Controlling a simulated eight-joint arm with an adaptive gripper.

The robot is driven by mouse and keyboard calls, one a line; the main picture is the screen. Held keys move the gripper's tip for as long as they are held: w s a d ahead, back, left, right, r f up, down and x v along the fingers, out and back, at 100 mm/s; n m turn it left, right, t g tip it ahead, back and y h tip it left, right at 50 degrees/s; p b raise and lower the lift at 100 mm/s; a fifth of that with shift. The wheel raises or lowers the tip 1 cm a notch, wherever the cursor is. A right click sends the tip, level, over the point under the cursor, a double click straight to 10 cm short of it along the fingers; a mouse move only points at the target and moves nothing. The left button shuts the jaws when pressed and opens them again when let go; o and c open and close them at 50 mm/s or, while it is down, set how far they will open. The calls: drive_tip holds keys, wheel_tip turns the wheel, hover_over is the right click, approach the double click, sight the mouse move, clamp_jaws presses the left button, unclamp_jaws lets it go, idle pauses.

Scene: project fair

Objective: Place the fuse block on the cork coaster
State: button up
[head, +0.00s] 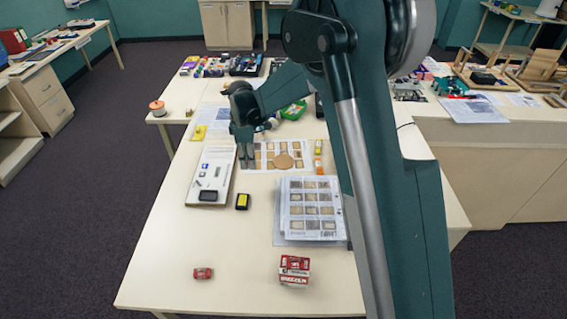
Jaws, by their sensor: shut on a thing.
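The cork coaster (284,161), a round tan disc, lies flat on a printed sheet in the middle of the table. My gripper (247,164) points down to the left of the coaster, beside the right edge of a white board. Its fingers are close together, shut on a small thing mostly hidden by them. I cannot make out its shape or tell whether it is the fuse block. The coaster's visible top looks bare.
The white board (222,158) carries small parts. Picture sheets (312,226) lie in front of the coaster. A red toy car (203,273) and red box (293,269) stand nearer. My arm hides the table's right side.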

hover_over(284, 161)
drive_tip(key=shift+s+a+r, duration=0.1)
drive_tip(key=shift+f, duration=3.15)
drive_tip(key=shift+f, duration=1.85)
drive_tip(key=shift+f, duration=0.2)
drive_tip(key=o, duration=0.9)
